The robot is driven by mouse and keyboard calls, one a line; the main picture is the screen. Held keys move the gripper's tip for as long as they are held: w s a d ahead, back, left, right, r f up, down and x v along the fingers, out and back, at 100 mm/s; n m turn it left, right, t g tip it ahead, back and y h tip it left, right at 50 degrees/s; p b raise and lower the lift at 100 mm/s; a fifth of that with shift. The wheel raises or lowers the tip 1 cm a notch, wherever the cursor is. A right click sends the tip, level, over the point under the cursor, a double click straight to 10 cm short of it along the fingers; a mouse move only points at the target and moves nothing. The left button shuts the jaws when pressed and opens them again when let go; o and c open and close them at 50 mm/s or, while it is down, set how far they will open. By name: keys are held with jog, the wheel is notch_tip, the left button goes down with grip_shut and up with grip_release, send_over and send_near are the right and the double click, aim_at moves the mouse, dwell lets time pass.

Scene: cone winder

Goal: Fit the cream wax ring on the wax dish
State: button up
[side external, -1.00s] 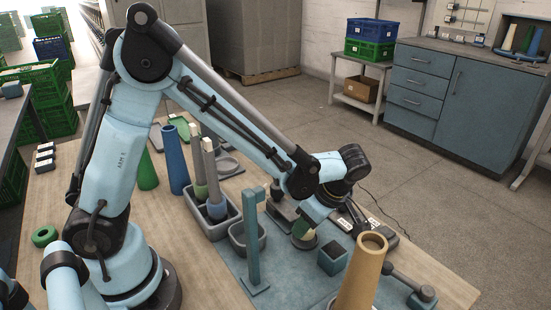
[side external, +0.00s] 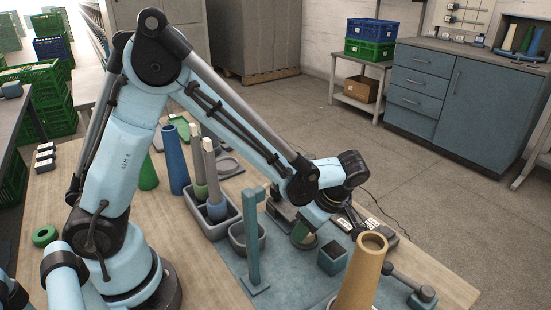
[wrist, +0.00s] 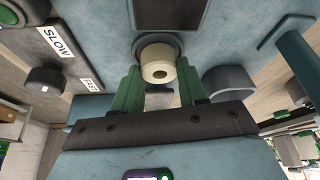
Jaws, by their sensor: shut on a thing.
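The cream wax ring (wrist: 157,64) is a short, pale ring with a hole in its middle. In the wrist view it sits between the green fingertips of my gripper (wrist: 159,68), which is shut on it. The grey round wax dish (wrist: 171,41) shows right behind the ring, its rim partly hidden by it. The ring looks lined up over the dish; I cannot tell whether they touch. In the side view my gripper (side external: 303,234) points down at the dish (side external: 307,243), and the ring cannot be made out there.
A dark-topped square box (side external: 332,258) stands close right of the gripper. A teal post (side external: 253,240) and grey cup (side external: 240,240) stand to the left. A tan cone (side external: 361,275) rises in front. A knob (wrist: 45,88) with SLOW and FAST labels lies nearby.

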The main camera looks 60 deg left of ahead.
dwell(0.7)
jog(key=o, duration=1.6)
jog(key=shift+r, duration=3.95)
